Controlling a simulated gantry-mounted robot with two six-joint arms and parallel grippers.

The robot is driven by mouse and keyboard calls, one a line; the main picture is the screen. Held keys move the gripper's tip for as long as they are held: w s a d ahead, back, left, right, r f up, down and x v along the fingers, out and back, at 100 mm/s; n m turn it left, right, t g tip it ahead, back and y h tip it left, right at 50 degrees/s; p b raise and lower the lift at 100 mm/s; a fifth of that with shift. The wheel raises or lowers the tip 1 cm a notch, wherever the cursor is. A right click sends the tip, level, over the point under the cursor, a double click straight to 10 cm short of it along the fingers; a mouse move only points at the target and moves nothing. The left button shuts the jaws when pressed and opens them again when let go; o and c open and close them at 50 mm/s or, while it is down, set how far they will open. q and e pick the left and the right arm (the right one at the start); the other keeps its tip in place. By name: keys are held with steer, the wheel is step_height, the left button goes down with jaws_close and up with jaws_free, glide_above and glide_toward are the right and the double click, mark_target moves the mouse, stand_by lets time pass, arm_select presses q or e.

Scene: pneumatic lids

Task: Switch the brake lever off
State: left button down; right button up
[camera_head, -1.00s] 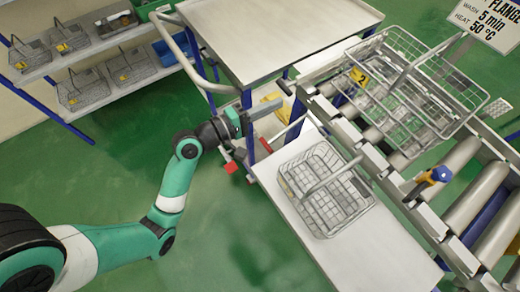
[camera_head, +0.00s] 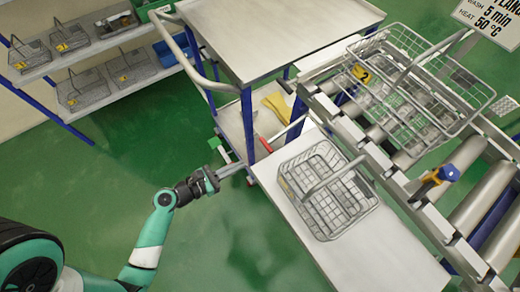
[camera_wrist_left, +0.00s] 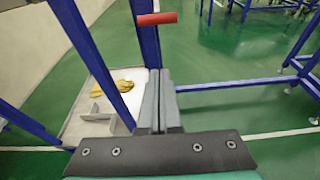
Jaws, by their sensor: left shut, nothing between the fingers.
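A red handle (camera_head: 265,144), which looks like the brake lever, shows low at the near blue post of the trolley (camera_head: 247,125). In the left wrist view the red handle (camera_wrist_left: 157,18) lies crosswise beyond my fingertips, in front of a blue post. A small green piece (camera_head: 224,155) shows at the trolley's lower left edge. My left gripper (camera_head: 214,177) is shut and empty, left of and below the red handle and apart from it. Its closed fingers (camera_wrist_left: 160,73) show in the wrist view. My right gripper is not in view.
Yellow gloves (camera_head: 277,105) lie on the trolley's lower shelf. A wire basket (camera_head: 325,190) stands on a white surface beside the trolley. Another basket (camera_head: 420,90) sits on the roller conveyor (camera_head: 470,195). Shelves (camera_head: 85,65) stand at the left. Green floor left of the trolley is clear.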

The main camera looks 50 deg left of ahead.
arm_select(q)
steer(key=w+r+b, duration=0.1)
steer(key=w, duration=0.7)
steer(key=shift+w+d+r, duration=0.35)
steer(key=shift+r, duration=0.05)
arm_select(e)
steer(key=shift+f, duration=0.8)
